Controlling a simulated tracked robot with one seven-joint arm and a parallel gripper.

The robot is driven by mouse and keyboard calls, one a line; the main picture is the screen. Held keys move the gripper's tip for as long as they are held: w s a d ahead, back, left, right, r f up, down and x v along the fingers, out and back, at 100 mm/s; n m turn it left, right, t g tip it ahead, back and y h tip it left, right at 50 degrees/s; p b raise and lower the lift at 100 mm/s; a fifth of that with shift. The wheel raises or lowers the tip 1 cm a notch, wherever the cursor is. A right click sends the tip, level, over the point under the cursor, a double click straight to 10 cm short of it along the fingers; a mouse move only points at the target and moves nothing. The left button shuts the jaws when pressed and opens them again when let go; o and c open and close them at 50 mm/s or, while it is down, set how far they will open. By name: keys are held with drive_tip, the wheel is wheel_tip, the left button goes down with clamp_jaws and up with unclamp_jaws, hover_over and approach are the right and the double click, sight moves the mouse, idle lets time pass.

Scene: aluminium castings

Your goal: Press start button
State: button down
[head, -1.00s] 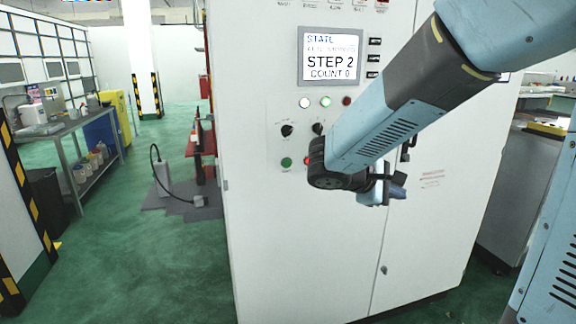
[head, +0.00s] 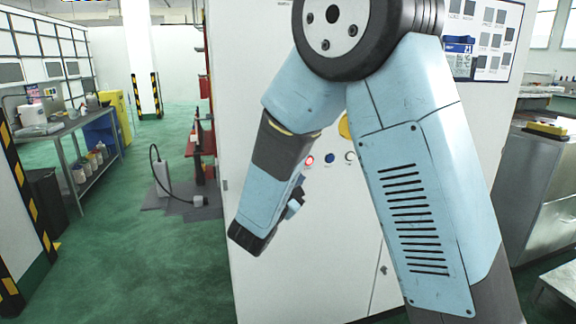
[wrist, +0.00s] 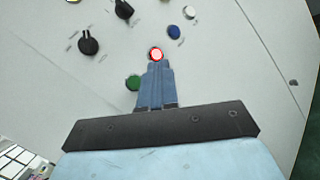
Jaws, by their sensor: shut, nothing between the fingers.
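A green button (wrist: 133,82) sits on the white cabinet's front panel in the wrist view, just left of my fingers; my arm hides it in the head view. No button label is readable. A lit red button (wrist: 155,54) lies just beyond my fingertips in the wrist view, and shows in the head view (head: 309,160). My gripper (wrist: 157,67) is shut and empty, its tips seeming to overlap the red button's lower edge; I cannot tell whether they touch it. In the head view my gripper (head: 298,190) is partly hidden behind my wrist, low and left of the red button.
A blue button (wrist: 173,31), a white button (wrist: 189,12) and black knobs (wrist: 88,43) are nearby on the panel. The cabinet (head: 250,60) fills the middle. My arm hides the screen.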

drive_tip(key=shift+w, duration=0.1)
drive_tip(key=w+a, duration=0.2)
drive_tip(key=w, duration=0.6)
drive_tip(key=shift+w+a, duration=0.15)
drive_tip(key=shift+a, duration=0.05)
drive_tip(key=shift+w+a+r, duration=0.1)
drive_tip(key=shift+w+a, duration=0.1)
drive_tip(key=shift+w, duration=0.55)
idle(2.9)
drive_tip(key=shift+s, duration=0.15)
drive_tip(key=shift+s+d, duration=0.2)
drive_tip(key=shift+s, duration=0.5)
drive_tip(key=shift+s+d, duration=0.25)
drive_tip(key=shift+s, duration=0.55)
drive_tip(key=shift+s+d, duration=0.2)
drive_tip(key=shift+s, duration=0.6)
drive_tip(key=shift+s+d, duration=0.25)
drive_tip(key=shift+s, duration=0.55)
